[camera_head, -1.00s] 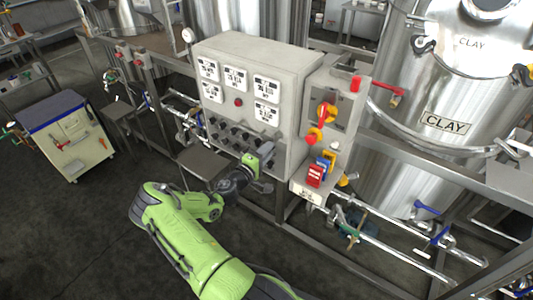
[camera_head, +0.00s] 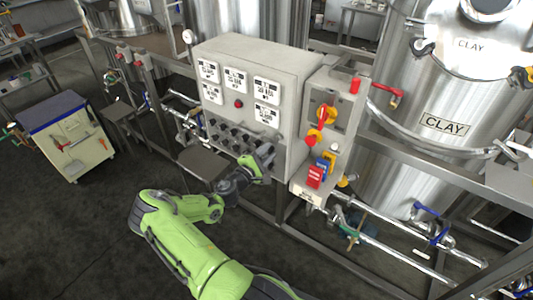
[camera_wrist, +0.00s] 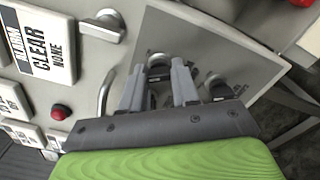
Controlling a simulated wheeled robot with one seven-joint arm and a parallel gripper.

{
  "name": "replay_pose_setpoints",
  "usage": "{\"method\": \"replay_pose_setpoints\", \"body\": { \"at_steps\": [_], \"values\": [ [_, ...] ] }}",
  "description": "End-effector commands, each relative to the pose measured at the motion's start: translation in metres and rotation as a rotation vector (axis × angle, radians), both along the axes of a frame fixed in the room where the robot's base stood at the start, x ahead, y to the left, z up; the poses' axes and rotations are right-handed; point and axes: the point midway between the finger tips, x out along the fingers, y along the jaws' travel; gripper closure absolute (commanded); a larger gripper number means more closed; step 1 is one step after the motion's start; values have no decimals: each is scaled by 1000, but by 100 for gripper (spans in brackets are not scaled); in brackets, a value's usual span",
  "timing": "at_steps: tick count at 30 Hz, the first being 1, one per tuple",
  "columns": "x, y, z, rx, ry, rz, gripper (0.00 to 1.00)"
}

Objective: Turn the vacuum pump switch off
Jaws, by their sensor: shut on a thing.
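The grey control panel (camera_head: 291,75) carries rows of dark switches (camera_head: 230,136) on its lower front. My gripper (camera_head: 266,157) is at the lower right of these rows. In the wrist view, the two grey fingers of my gripper (camera_wrist: 160,85) point at the panel face and stand on either side of a metal-rimmed switch knob (camera_wrist: 158,62). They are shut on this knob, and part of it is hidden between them. Its label cannot be read, so I cannot tell by name whether it is the vacuum pump switch. Another switch (camera_wrist: 217,86) sits just right of the fingers.
A side box (camera_head: 345,105) with red and yellow rotary handles (camera_head: 326,117) stands right of the panel. A red indicator (camera_head: 239,103) is on the panel. Pipes and a steel frame run below right. A wheeled cabinet (camera_head: 68,135) stands left, with open floor in front.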

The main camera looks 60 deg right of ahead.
Motion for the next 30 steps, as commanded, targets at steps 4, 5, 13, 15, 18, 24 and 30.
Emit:
{"method": "replay_pose_setpoints", "body": {
  "at_steps": [4,5,13,15,18,24,30],
  "values": [
    [0,0,-2,5,6,0,100],
    [0,0,-2,5,6,0,100],
    [0,1,-2,4,5,0,61],
    [0,0,-2,4,5,0,50],
    [0,0,-1,3,5,0,45],
    [0,1,-1,2,5,0,45],
    [6,31,-1,4,6,5,45]
  ]
}}
